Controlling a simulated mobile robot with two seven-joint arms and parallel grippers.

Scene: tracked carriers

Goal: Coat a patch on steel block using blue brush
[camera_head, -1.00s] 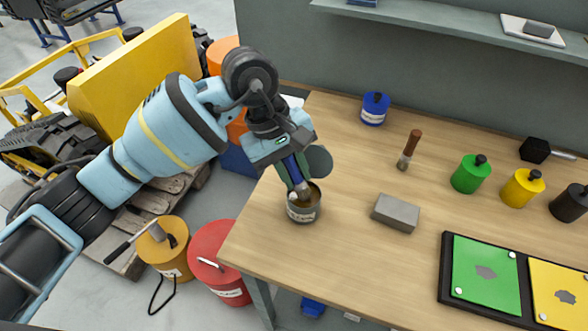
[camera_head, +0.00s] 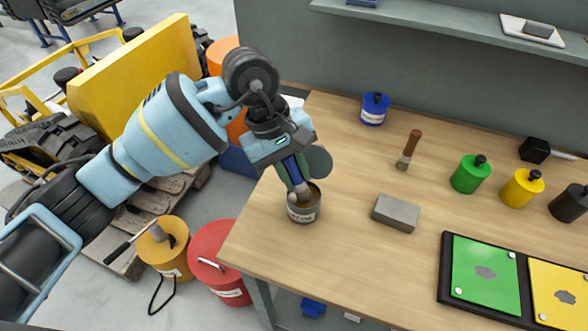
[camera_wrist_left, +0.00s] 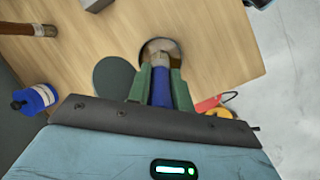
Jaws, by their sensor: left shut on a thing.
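My left gripper (camera_head: 295,183) is shut on the blue brush, whose blue handle shows between the green fingers in the left wrist view (camera_wrist_left: 160,88). The brush points down, with its bristle end inside the mouth of an open grey tin (camera_head: 303,211) near the table's left edge. The tin's mouth also shows in the left wrist view (camera_wrist_left: 161,46); the bristle tips are hidden in it. A round dark lid stands open beside the tin. The grey steel block (camera_head: 396,212) lies flat on the table to the right of the tin, apart from it. My right gripper does not show.
A brown-handled brush (camera_head: 408,150) stands behind the block. A blue canister (camera_head: 375,109) is at the back; green (camera_head: 470,174) and yellow (camera_head: 522,188) bottles stand right. A black tray (camera_head: 446,290) with coloured plates lies front right.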

